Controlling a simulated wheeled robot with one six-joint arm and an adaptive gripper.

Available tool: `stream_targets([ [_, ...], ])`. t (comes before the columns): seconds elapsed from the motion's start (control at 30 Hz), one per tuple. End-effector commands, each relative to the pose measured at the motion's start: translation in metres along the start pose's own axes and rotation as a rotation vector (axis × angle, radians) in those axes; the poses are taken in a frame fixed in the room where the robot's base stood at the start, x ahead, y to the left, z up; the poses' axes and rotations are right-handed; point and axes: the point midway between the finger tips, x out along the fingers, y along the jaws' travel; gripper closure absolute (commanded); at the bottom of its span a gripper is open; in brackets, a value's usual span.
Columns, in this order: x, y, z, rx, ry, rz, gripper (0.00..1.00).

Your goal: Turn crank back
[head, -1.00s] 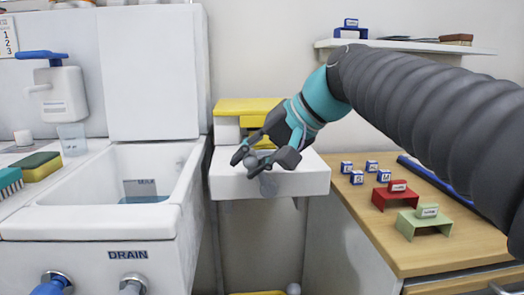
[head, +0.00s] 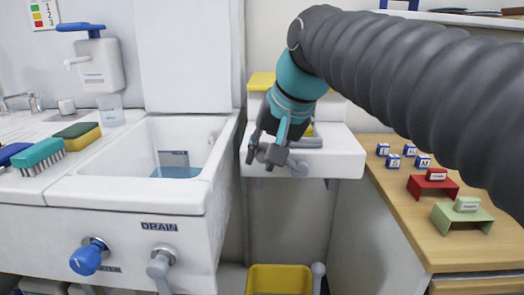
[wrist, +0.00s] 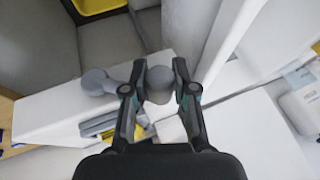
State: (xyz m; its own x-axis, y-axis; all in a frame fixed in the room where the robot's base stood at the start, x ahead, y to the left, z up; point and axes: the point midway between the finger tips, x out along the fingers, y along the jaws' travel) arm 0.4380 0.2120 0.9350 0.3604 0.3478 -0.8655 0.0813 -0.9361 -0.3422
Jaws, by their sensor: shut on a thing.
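The grey crank (head: 299,169) is on the front of a white wall unit (head: 343,163) beside the sink. In the wrist view its hub end (wrist: 97,82) lies left and its arm runs right to a round grey knob (wrist: 159,82). My gripper (head: 262,157) reaches down in front of the unit's left part. In the wrist view my gripper (wrist: 159,78) has one finger on each side of the knob and is shut on it. In the head view my fingers hide most of the knob and crank arm.
The sink (head: 170,147) with its raised white panel stands close on the left. A wooden counter (head: 400,226) with small labelled blocks and stands is on the right. A yellow bin (head: 279,279) sits below the unit.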

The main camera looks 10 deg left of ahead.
Motion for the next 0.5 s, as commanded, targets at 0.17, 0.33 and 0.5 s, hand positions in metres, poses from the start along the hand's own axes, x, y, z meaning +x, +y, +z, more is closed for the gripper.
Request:
stream_targets([
  [0.17,-0.0008,-0.0001,-0.0018,-0.002,0.006,0.003,1.0],
  [0.33,-0.0004,-0.0003,-0.0016,-0.002,0.006,0.003,1.0],
  [0.5,-0.0001,-0.0003,-0.0012,-0.002,0.004,0.003,0.47],
])
